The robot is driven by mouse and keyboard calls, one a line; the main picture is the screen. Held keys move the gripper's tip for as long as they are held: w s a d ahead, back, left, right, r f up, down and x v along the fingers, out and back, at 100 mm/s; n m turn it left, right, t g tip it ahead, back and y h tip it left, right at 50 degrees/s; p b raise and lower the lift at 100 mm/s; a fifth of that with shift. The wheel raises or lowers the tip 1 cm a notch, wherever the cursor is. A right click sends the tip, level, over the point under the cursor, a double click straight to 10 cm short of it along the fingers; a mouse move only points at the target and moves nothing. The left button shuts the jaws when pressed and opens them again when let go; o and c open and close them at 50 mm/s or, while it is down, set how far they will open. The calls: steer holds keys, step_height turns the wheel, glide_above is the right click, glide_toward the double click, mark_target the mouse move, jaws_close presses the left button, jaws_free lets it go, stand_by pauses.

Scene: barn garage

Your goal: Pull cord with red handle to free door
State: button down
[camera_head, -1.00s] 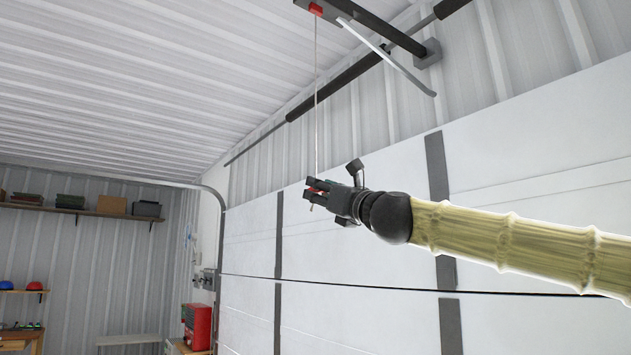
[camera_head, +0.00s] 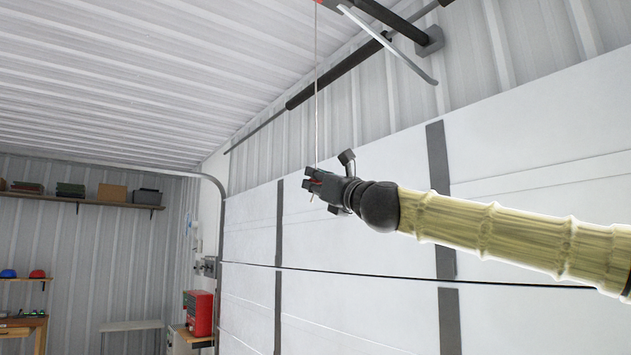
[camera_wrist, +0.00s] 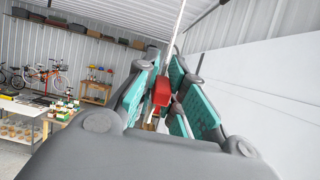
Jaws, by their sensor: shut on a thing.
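The thin pale cord (camera_head: 316,105) hangs from the opener rail (camera_head: 385,20) at the top of the head view down to my gripper (camera_head: 310,180). My gripper is shut on the red handle (camera_wrist: 161,91) at the cord's lower end. In the wrist view, the handle sits between the teal finger pads, and the cord (camera_wrist: 178,28) rises above it. Most of the handle is hidden by the fingers in the head view. The white sectional door (camera_head: 350,240) stands behind my gripper and looks closed.
A curved metal arm (camera_head: 395,50) hangs from the rail above the gripper. The air left of the gripper is clear.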

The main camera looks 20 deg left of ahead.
step_height(320, 180, down, 4)
steer(key=b, duration=0.4)
steer(key=shift+r, duration=0.15)
steer(key=c, duration=1.5)
jaws_free()
steer(key=shift+d, duration=0.1)
steer(key=v, duration=1.2)
steer(key=shift+w, duration=0.1)
